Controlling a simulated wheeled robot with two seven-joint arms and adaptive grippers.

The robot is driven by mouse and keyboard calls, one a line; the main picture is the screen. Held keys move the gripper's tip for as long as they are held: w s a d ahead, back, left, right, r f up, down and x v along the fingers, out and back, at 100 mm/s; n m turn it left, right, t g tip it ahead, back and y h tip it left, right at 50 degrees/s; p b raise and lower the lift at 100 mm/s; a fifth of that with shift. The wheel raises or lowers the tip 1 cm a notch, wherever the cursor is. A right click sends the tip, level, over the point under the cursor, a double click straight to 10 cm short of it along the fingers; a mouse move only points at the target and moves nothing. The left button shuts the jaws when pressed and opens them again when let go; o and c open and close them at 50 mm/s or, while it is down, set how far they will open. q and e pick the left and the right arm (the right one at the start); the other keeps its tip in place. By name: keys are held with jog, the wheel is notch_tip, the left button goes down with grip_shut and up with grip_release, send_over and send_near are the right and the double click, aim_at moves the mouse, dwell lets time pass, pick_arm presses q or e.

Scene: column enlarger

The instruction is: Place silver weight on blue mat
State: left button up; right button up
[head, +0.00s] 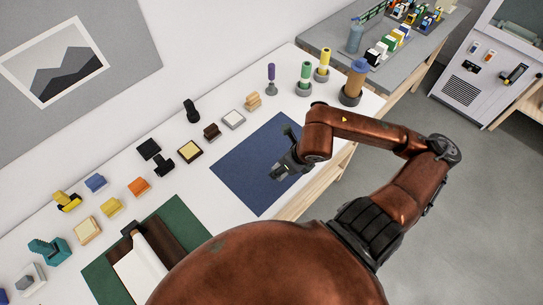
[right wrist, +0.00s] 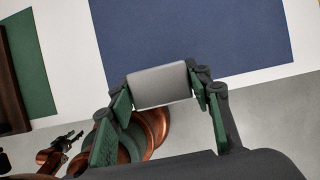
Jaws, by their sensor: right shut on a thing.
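The silver weight (right wrist: 160,85) is a plain grey block. It sits between the green-padded fingers of my right gripper (right wrist: 161,98) in the right wrist view, and the gripper is shut on it. In the head view my right gripper (head: 283,170) is over the right-hand part of the blue mat (head: 243,167), and the weight is small and partly hidden there. The blue mat lies flat on the white table and also fills the upper middle of the right wrist view (right wrist: 190,35). My left gripper (right wrist: 70,138) shows small at the lower left of the right wrist view; its opening is unclear.
A green mat (head: 187,216) with a dark and white item lies at the lower left of the white table. Several small blocks and stamps line the table behind the mats. Capped cylinders, including a brown one (head: 353,85), stand towards the right end. The blue mat looks clear.

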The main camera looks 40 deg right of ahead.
jog(key=w+d+f+p, duration=0.1)
jog(key=w+d+f, duration=0.2)
jog(key=w+d, duration=0.3)
jog(key=p, duration=0.1)
send_near(278, 155)
jog(key=shift+w+a+f, duration=0.2)
jog(key=shift+w+a, duration=0.05)
jog(key=shift+w, duration=0.2)
jog(key=shift+w+a+f, duration=0.2)
jog(key=shift+w, duration=0.2)
jog(key=shift+w+d+f, duration=0.35)
jog(key=shift+w+f, duration=0.05)
jog(key=shift+f, duration=1.8)
jog(key=shift+f, duration=0.15)
jog(key=o, duration=1.6)
